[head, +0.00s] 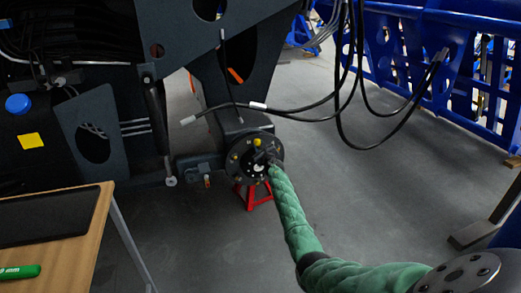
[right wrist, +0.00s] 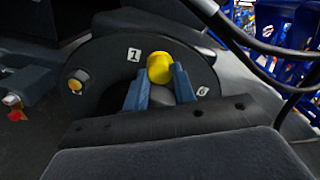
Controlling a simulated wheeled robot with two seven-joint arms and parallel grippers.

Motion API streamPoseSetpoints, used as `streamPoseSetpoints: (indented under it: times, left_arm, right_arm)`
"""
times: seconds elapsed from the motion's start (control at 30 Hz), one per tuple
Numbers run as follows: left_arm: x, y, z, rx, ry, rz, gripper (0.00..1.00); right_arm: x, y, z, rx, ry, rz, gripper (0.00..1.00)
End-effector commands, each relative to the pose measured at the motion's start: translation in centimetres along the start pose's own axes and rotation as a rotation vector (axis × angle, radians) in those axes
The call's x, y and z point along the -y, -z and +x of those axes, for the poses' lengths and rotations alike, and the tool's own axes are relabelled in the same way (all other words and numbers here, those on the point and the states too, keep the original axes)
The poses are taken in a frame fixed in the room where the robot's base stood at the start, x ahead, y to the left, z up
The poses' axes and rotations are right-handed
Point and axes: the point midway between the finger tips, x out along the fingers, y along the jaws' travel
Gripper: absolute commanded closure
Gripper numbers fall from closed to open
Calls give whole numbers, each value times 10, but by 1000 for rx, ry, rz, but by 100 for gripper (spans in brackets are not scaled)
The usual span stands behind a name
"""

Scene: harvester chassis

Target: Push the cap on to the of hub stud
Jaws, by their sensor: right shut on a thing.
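The dark round hub (head: 236,172) faces me at the end of the axle beam in the head view. In the right wrist view its face (right wrist: 115,58) carries the number labels 1 and 6. My right gripper (head: 262,155) is at the hub face. In the right wrist view the two blue-grey fingers of my right gripper (right wrist: 161,76) are shut on a yellow cap (right wrist: 160,68). The cap is at the hub face between labels 1 and 6; the stud behind it is hidden, so I cannot tell how far on it sits. Another yellow cap (right wrist: 76,84) is on the hub at left. My left gripper is not in view.
Black hoses (head: 340,100) hang above and right of the hub. A red stand (head: 252,197) is below it. A wooden table (head: 95,225) with a dark mat and green tool is at front left.

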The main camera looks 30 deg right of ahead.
Motion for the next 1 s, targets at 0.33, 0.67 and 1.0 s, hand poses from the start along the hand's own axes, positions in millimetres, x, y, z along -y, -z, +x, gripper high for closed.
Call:
streamPoseSetpoints:
  times: [0.33,0.67,1.0]
  left_arm:
    - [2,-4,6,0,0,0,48]
    - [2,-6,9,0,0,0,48]
    - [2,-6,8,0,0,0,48]
  right_arm:
    - [-1,1,8,0,-1,1,87]
    - [0,0,15,0,0,1,87]
    - [0,0,15,0,0,1,50]
